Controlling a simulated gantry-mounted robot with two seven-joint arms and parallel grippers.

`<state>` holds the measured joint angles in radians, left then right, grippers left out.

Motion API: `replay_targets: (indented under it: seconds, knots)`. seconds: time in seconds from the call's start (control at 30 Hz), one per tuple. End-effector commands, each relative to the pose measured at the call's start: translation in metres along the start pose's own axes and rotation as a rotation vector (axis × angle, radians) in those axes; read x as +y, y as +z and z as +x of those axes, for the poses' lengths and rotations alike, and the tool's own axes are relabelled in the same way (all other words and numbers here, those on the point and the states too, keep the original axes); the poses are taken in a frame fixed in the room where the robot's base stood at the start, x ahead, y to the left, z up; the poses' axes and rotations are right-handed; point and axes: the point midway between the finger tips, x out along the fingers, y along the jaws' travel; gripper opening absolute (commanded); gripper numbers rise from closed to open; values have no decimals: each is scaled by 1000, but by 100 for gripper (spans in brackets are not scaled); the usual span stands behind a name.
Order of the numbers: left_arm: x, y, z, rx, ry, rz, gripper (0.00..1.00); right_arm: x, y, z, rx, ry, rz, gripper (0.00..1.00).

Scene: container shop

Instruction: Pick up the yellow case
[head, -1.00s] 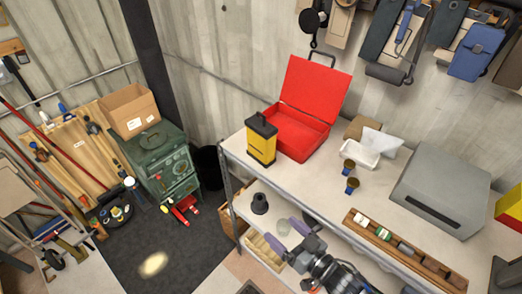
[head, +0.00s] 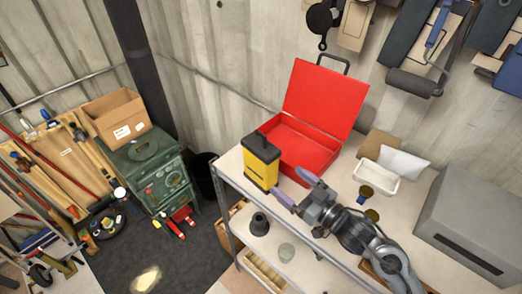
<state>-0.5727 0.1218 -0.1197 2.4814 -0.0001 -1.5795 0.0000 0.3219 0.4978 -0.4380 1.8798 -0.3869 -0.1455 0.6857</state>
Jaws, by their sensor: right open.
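The yellow case (head: 261,168), with a black lid and handle, stands upright near the left end of the shelf's white top. My right gripper (head: 290,186), with purple fingertips, is open just to the right and front of the case. Its fingers are spread and nothing is between them. One fingertip is close to the lower right side of the case; I cannot tell whether it touches. My left gripper is not in view.
An open red case (head: 325,99) stands right behind the yellow case. A white tray (head: 378,180), a small dark-topped cup (head: 364,194) and a grey box (head: 470,225) are farther right. The shelf's left end (head: 228,165) is clear.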

Motion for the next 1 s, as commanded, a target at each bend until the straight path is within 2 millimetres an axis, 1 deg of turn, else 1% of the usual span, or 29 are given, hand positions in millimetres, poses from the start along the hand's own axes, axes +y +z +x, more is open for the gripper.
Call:
replay_targets:
  seconds: [0.13, 0.3, 0.4, 0.67, 0.87, 1.0]
  knots:
    - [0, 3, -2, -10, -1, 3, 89, 0, -1, 13, 1, -1, 3, 89]
    - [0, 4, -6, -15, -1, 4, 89, 0, -2, 37, 1, -1, 2, 89]
    - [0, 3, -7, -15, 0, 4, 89, 1, -2, 48, 1, 1, 2, 89]
    - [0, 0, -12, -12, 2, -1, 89, 1, -3, 62, 0, 0, 0, 89]
    - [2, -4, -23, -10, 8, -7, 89, 4, -8, 86, 0, 0, 1, 89]
    - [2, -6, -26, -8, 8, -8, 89, 4, -5, 101, 0, -1, 1, 89]
